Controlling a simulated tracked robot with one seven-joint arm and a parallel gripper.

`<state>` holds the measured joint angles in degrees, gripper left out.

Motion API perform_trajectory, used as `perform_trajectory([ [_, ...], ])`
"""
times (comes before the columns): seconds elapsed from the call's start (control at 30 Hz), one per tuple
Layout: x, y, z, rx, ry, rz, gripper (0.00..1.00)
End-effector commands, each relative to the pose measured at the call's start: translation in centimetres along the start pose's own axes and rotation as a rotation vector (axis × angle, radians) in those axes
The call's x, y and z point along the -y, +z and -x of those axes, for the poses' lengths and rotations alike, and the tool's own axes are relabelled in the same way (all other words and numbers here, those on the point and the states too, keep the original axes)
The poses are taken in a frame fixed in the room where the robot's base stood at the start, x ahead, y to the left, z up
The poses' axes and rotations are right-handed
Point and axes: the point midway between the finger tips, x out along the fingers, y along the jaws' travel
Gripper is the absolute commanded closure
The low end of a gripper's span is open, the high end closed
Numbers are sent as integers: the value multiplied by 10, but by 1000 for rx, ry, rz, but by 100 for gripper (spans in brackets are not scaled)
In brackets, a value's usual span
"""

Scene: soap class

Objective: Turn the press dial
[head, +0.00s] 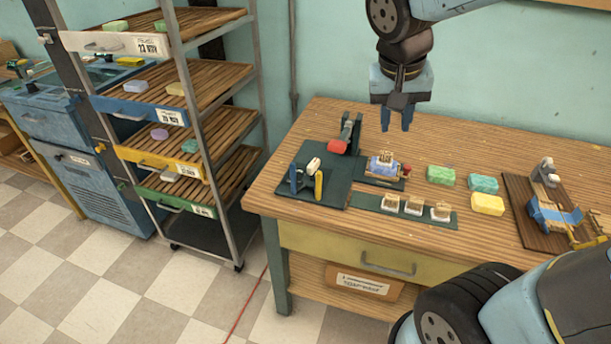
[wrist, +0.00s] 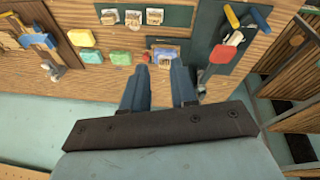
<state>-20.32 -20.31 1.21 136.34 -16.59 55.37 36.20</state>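The press (head: 323,172) stands on a dark green base plate at the left of the wooden bench. It has a dark arm with a red end (head: 338,147), a pale round part (head: 313,166), and blue and yellow uprights. I cannot tell for sure which part is the dial. In the wrist view the press shows at the upper right, with its red part (wrist: 222,54) beyond my right-hand finger. My gripper (head: 397,124) hangs above the back of the bench, right of the press, fingers down. The wrist view shows its fingers (wrist: 159,68) apart with nothing between them.
A small blue-topped block on a plate (head: 383,164) sits right of the press. Several stamps (head: 414,205) lie in front. Green and yellow soap bars (head: 487,204) and a wooden-based device (head: 549,212) are further right. A soap rack (head: 205,100) stands left of the bench.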

Motion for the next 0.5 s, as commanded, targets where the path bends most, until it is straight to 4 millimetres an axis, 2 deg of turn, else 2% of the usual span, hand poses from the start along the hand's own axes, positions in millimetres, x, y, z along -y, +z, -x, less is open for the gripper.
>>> perform_trajectory([
  [0.03, 14, -4, -7, 12, 23, 7, 78],
  [0.27, 70, -14, -32, 16, 132, -4, 100],
  [0.5, 137, -13, -61, -34, 238, -10, 100],
])
